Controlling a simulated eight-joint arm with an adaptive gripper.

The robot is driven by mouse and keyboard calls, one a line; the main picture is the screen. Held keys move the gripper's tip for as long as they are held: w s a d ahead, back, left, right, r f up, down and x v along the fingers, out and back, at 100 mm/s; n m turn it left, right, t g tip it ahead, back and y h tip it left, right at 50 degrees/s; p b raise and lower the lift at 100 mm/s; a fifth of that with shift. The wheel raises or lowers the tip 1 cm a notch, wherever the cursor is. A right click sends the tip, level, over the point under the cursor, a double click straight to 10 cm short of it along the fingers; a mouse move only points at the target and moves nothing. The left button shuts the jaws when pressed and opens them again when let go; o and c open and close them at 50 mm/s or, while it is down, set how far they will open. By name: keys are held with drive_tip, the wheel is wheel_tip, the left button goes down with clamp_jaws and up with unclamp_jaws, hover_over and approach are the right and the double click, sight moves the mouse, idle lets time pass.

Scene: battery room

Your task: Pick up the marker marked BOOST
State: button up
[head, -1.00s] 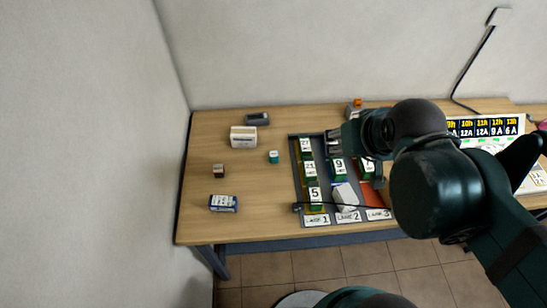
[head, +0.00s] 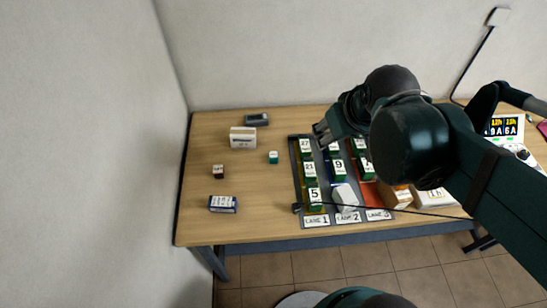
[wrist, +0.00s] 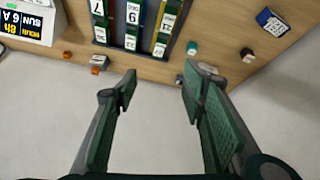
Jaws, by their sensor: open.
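I cannot read BOOST on any object, so I cannot tell which one is that marker. Small candidates on the table are a teal cylinder (head: 273,157), also in the wrist view (wrist: 192,47), and a dark red-brown block (head: 218,171), also in the wrist view (wrist: 248,55). Two small orange-topped objects, one here (wrist: 98,62), the other here (wrist: 67,54), show in the wrist view; my arm hides them in the head view. My gripper (head: 322,133) is open and empty, above the far end of the lane tray. In the wrist view its fingers (wrist: 158,80) are wide apart.
The lane tray (head: 295,165) holds several numbered blocks and a white block (head: 345,196). A cream box (head: 243,137), a dark grey device (head: 256,119) and a blue-white box (head: 222,204) stand left. A display panel (head: 504,127) is right.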

drive_tip(key=w+a+f+n+g, duration=0.2)
drive_tip(key=w+a+f+n, duration=0.15)
drive_tip(key=w, duration=0.35)
drive_tip(key=n+g, duration=0.4)
drive_tip(key=n, duration=0.8)
hover_over(273, 154)
drive_tip(key=shift+m, duration=0.25)
drive_tip(key=f, duration=2.1)
drive_tip(key=shift+s+d, duration=0.1)
drive_tip(key=shift+s, duration=0.15)
drive_tip(key=shift+f, duration=0.4)
drive_tip(key=shift+w+f, duration=0.1)
drive_tip(key=shift+f, duration=1.2)
drive_tip(key=shift+w+a+f, duration=0.1)
drive_tip(key=shift+f, duration=1.2)
drive_tip(key=shift+a+f, duration=0.1)
drive_tip(key=shift+f, duration=1.2)
